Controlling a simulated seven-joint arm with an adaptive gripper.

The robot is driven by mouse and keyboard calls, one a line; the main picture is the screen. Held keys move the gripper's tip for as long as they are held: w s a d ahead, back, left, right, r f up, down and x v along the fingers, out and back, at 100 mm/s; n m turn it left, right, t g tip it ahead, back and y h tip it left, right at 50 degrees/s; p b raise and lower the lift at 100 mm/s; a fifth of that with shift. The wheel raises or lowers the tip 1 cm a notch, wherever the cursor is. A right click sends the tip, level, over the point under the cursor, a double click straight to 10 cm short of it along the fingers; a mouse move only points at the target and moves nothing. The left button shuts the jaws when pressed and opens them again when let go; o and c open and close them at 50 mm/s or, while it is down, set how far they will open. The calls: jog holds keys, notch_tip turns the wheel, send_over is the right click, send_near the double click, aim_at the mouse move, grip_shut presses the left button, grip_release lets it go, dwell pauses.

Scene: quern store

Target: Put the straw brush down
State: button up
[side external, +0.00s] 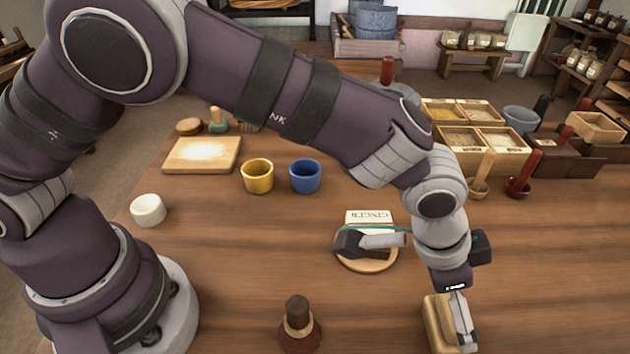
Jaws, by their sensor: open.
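My gripper (460,322) is low over the table at the bottom right, pointing down. Its visible finger overlaps a pale wooden block-like piece (433,326). This piece runs to the picture's lower edge, and I cannot tell whether it is the straw brush or a rest for it. The far finger and the space between the fingers are hidden, and contact cannot be made out. An upright piece with a dark top and a straw-coloured band (298,325) stands on a reddish base left of my gripper. I cannot identify the straw brush with certainty.
A round wooden board (366,265) with a white label card (369,216) lies left of my wrist. Yellow (257,177) and blue (305,177) cups stand farther back. Divided wooden boxes (497,153) fill the back right. The table's right front is bare.

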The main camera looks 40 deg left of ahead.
jog(key=v, duration=0.9)
jog(key=a+r+n, duration=0.3)
jog(key=a+r, duration=0.2)
jog(key=a, duration=0.4)
jog(key=s+a+n+t+y, duration=0.1)
jog(key=s+a+n, duration=0.2)
jog(key=a, duration=0.5)
jog(key=s+a+n+t+y, duration=0.1)
jog(key=s+a+n+y, duration=0.1)
jog(key=s+a, duration=0.3)
jog(key=a+n, duration=0.1)
jog(key=a, duration=0.2)
jog(key=shift+a+r, duration=0.2)
jog(key=shift+r, duration=0.15)
